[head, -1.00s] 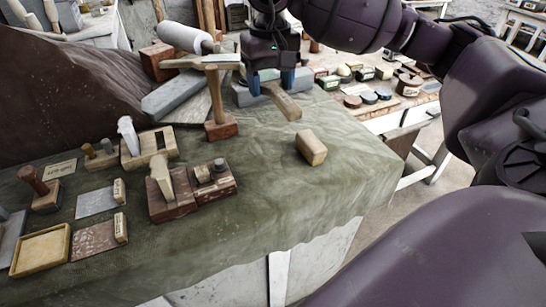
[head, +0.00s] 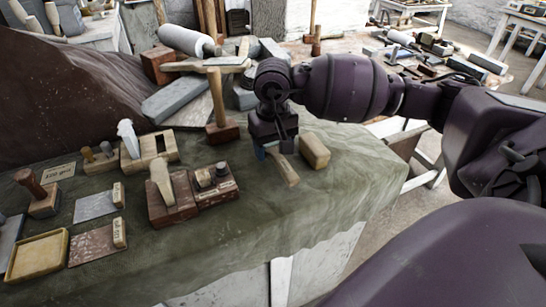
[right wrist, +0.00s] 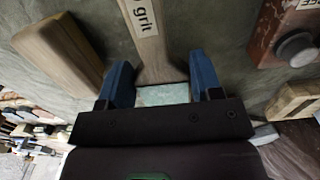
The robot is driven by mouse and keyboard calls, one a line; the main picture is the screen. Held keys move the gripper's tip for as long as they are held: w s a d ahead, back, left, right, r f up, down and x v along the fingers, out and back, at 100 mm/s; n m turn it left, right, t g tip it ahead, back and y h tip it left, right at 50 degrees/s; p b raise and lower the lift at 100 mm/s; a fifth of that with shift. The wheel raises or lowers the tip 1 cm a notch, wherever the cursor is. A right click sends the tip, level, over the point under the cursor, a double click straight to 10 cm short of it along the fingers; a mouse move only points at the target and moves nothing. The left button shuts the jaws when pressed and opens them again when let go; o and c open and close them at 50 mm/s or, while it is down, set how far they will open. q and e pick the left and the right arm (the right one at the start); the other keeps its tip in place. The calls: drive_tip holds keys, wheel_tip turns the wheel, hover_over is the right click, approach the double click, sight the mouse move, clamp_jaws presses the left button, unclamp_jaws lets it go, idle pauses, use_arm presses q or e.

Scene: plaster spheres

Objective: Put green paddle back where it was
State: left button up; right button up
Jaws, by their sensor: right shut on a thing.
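The green paddle shows in the right wrist view as a pale wooden handle with a "grit" label (right wrist: 150,35) and a green part (right wrist: 162,95) between the blue fingers. In the head view its wooden end (head: 287,172) sticks out toward the front below my right gripper (head: 272,152). My right gripper is shut on the paddle, low over the green cloth. I cannot tell whether the paddle touches the cloth. The green part is hidden in the head view by my gripper. My left gripper is not in view.
A wooden block (head: 315,150) lies just right of the paddle. An upright wooden handle on a brown block (head: 222,132) stands to the left. Brown blocks with knobs (head: 215,182) lie nearer. The green cloth (head: 310,215) is clear toward the front edge.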

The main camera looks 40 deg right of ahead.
sight(273, 167)
wheel_tip(273, 167, down, 3)
drive_tip(key=shift+r, duration=0.15)
drive_tip(key=shift+f, duration=0.3)
drive_tip(key=shift+f, duration=0.1)
drive_tip(key=o, duration=1)
